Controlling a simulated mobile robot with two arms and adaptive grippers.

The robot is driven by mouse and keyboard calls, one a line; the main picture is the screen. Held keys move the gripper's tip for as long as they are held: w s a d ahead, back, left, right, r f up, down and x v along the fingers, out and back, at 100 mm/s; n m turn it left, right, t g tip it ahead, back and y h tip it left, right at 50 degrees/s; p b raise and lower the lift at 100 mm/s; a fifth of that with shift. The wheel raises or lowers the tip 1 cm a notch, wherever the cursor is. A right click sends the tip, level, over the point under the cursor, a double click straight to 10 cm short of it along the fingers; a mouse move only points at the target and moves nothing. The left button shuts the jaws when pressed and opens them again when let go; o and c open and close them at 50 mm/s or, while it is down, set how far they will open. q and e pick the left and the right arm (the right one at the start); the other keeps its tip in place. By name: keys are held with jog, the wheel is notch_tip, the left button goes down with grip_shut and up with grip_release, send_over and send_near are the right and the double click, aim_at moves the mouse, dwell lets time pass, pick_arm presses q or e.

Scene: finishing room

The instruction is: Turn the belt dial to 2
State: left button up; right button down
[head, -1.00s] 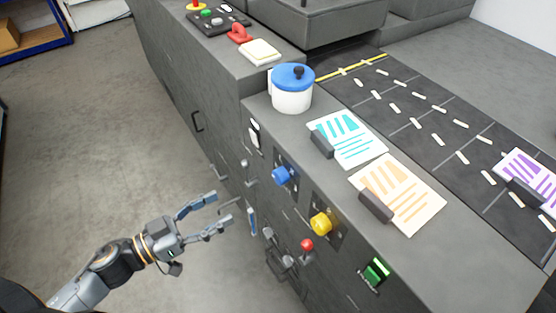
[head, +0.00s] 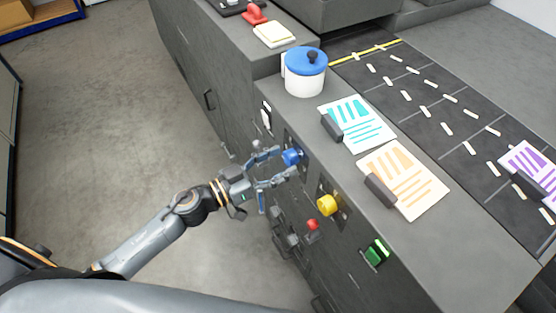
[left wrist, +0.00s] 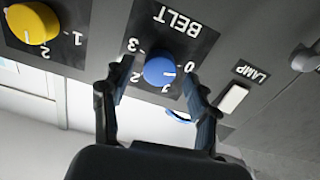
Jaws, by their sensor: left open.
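The belt dial (head: 291,157) is a blue round knob on a dark plate on the cabinet's front. In the left wrist view the blue knob (left wrist: 160,71) sits under an upside-down "BELT" label, with numbers around it. A short pale mark on its face points toward the right, on the 0 side. My left gripper (head: 286,162) is open, with its fingers at the dial. In the left wrist view its fingers (left wrist: 156,80) stand on either side of the knob, with gaps between. My right gripper is not in view.
A yellow dial (head: 327,205), a red-knobbed lever (head: 313,225) and a green lit switch (head: 376,252) are on the same front. A white lamp switch (left wrist: 233,98) is beside the dial. A blue-lidded pot (head: 305,75) and sheets (head: 403,180) lie on top.

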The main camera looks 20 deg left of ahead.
pick_arm(q)
jog(key=shift+c, duration=0.5)
jog(key=c, duration=1.1)
jog(key=shift+o, duration=0.2)
